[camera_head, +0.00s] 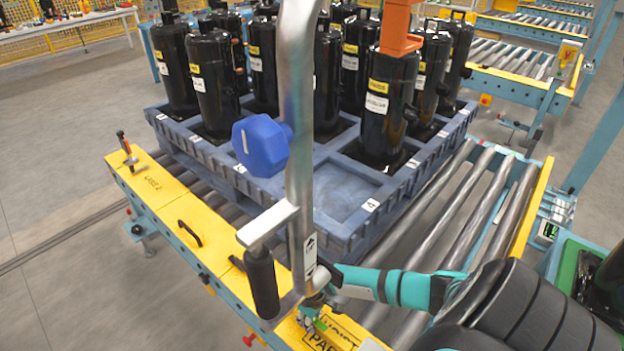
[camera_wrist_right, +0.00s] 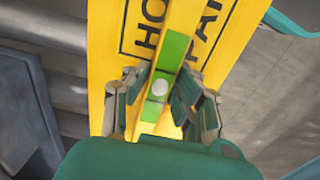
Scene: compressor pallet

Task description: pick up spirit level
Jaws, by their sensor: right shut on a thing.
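The spirit level (camera_wrist_right: 173,52), a narrow bar with a green middle, a pale round spot and yellow ends, lies between the fingers of my right gripper (camera_wrist_right: 161,88) in the right wrist view. The fingers are closed on it from both sides, and its near end is partly hidden by the gripper. Behind it is the yellow surface with black lettering. In the head view my right gripper (camera_head: 311,312) is low in the middle, at the yellow front beam, partly hidden behind the hoist handle. The level is too small to make out clearly there. My left gripper is not in view.
A grey hoist arm with a black handle (camera_head: 262,284) hangs in front of the right gripper. A blue pallet (camera_head: 340,198) with several black compressors stands on the rollers behind. A T-shaped tool (camera_head: 127,152) is on the yellow beam (camera_head: 172,205) at left.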

